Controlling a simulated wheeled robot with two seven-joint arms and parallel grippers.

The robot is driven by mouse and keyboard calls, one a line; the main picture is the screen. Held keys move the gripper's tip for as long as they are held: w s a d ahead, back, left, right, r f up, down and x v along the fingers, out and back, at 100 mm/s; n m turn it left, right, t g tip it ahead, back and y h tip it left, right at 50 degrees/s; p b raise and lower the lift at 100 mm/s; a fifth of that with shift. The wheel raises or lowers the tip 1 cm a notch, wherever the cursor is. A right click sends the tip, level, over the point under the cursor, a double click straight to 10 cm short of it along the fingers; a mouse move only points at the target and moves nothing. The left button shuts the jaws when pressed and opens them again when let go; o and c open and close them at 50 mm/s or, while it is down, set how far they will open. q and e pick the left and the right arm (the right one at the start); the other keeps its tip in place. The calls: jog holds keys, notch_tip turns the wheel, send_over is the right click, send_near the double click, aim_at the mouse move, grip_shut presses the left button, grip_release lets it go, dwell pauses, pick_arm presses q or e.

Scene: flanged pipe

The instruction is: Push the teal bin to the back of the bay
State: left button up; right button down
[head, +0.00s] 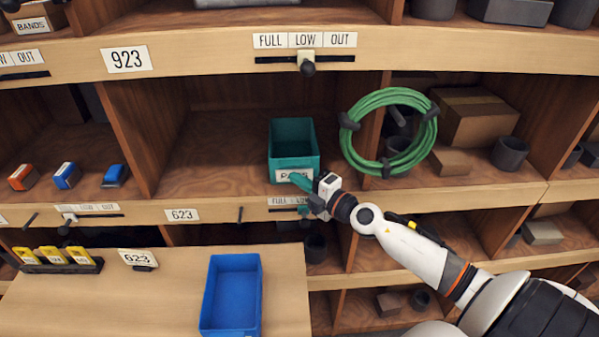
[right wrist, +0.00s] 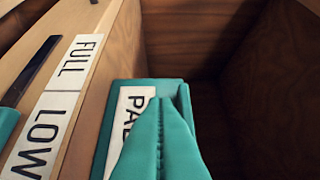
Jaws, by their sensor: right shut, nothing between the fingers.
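The teal bin (head: 293,135) stands upright in the open wooden bay (head: 220,165), near its front right. It is empty as far as I can see, with a white label on its front. Its label, partly covered, also shows in the right wrist view, on the bin (right wrist: 113,105). My right gripper (head: 299,180) is shut and empty, its teal fingers at the bin's front label; I cannot tell whether they touch it. The fingers (right wrist: 160,125) overlap the label in the right wrist view. My left gripper is not in view.
Bare shelf lies behind and left of the bin. A green hose coil (head: 388,131) hangs at the divider on the right. Sliders with FULL, LOW, OUT labels (head: 305,41) sit on the shelf edges. A blue tray (head: 231,295) lies on the bench below.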

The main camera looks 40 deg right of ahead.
jog(key=shift+w+d+f, duration=0.1)
jog(key=shift+w+d, duration=0.5)
jog(key=shift+w, duration=0.35)
jog(key=w+d, duration=0.1)
jog(key=w, duration=0.1)
jog(key=w+d+b, duration=0.1)
jog(key=shift+w+d, duration=0.2)
jog(key=shift+w, duration=0.2)
jog(key=shift+s, duration=0.1)
